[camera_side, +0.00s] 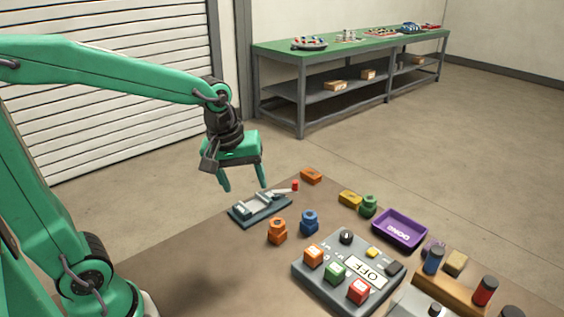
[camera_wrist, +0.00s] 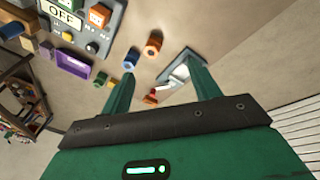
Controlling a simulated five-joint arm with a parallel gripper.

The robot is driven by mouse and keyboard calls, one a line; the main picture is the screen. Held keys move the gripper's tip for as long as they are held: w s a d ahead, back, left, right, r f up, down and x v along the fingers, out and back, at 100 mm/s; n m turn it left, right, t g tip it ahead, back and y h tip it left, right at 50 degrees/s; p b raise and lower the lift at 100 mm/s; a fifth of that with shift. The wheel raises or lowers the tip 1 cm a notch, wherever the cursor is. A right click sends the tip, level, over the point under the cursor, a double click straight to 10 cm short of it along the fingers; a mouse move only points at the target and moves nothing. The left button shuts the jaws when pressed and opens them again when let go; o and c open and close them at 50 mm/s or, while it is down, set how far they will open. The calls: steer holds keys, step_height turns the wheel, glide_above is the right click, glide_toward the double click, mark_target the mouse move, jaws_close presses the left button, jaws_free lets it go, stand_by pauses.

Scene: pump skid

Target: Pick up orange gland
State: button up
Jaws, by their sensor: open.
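The orange gland (camera_side: 277,231) stands upright on the brown work surface in the side view, left of a similar blue gland (camera_side: 309,222). In the wrist view the orange gland (camera_wrist: 153,46) shows its round hole, beyond and between the fingertips. My gripper (camera_side: 245,187) hangs with its fingers pointing down, above and behind the orange gland in the side view. It is open and empty and does not touch the gland. Its two green fingers also show in the wrist view (camera_wrist: 160,70).
A toggle clamp (camera_side: 260,209) with a red tip lies beside the gland. An orange block (camera_side: 312,176), yellow block (camera_side: 349,198) and green gland (camera_side: 368,206) sit farther back. A control box (camera_side: 318,285) and purple tray (camera_side: 400,229) are to the right. Bare surface lies left of the gland.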

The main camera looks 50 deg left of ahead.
mark_target(278, 222)
steer(key=w+f+n+g, duration=0.1)
steer(key=w+f+n, duration=0.5)
steer(key=f, duration=0.1)
steer(key=w+f+n+g, duration=0.1)
steer(key=w+f+n, duration=0.1)
steer(key=w+f, duration=0.1)
steer(key=shift+a+f+n+g, duration=0.1)
steer(key=shift+f+n+g, duration=0.25)
steer(key=shift+f, duration=0.3)
steer(key=shift+w+f+n, duration=0.2)
steer(key=shift+f+n, duration=0.25)
steer(key=shift+f, duration=0.05)
steer(key=shift+w+f, duration=0.1)
steer(key=shift+f, duration=3.75)
steer(key=c, duration=1)
